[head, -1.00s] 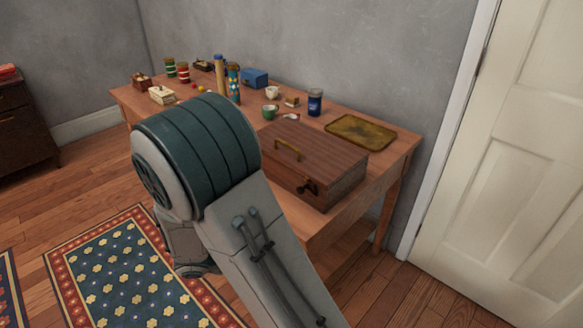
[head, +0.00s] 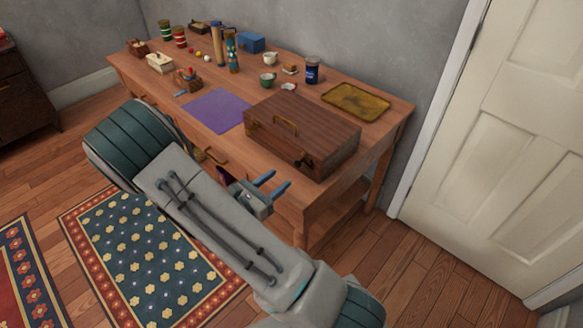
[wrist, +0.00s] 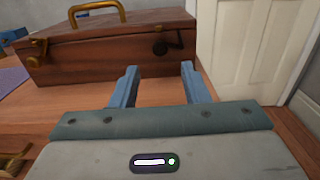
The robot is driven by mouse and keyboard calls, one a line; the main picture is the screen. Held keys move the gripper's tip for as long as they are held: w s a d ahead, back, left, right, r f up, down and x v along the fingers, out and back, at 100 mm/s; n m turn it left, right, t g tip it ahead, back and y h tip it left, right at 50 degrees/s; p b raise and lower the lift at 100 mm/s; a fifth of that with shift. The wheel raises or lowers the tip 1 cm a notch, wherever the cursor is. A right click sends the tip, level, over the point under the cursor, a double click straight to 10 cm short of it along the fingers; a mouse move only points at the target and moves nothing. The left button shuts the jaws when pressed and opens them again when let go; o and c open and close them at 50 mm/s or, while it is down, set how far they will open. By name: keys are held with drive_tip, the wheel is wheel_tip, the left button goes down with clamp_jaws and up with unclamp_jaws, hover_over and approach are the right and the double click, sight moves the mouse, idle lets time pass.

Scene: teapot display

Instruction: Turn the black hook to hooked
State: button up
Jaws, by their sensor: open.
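A brown wooden case (head: 306,140) with a brass handle (head: 285,126) lies on the table. The black hook (head: 304,161) is on its front face, near the right end. In the wrist view the hook (wrist: 172,42) shows as a round dark pivot with a short arm reaching right. Whether it engages anything is too small to tell. My gripper (head: 275,183) is open and empty, in front of the case and short of its front face. Its two blue fingers (wrist: 158,82) point toward the case, below and about in line with the hook, apart from it.
The wooden table (head: 388,113) holds a purple mat (head: 218,111), a brass tray (head: 357,101), a blue jar (head: 312,72), cups and several small things. A white door (head: 500,130) stands right. A patterned rug (head: 150,265) lies on the floor.

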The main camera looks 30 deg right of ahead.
sight(296, 166)
drive_tip(key=x, duration=0.6)
drive_tip(key=shift+d, duration=0.3)
clamp_jaws()
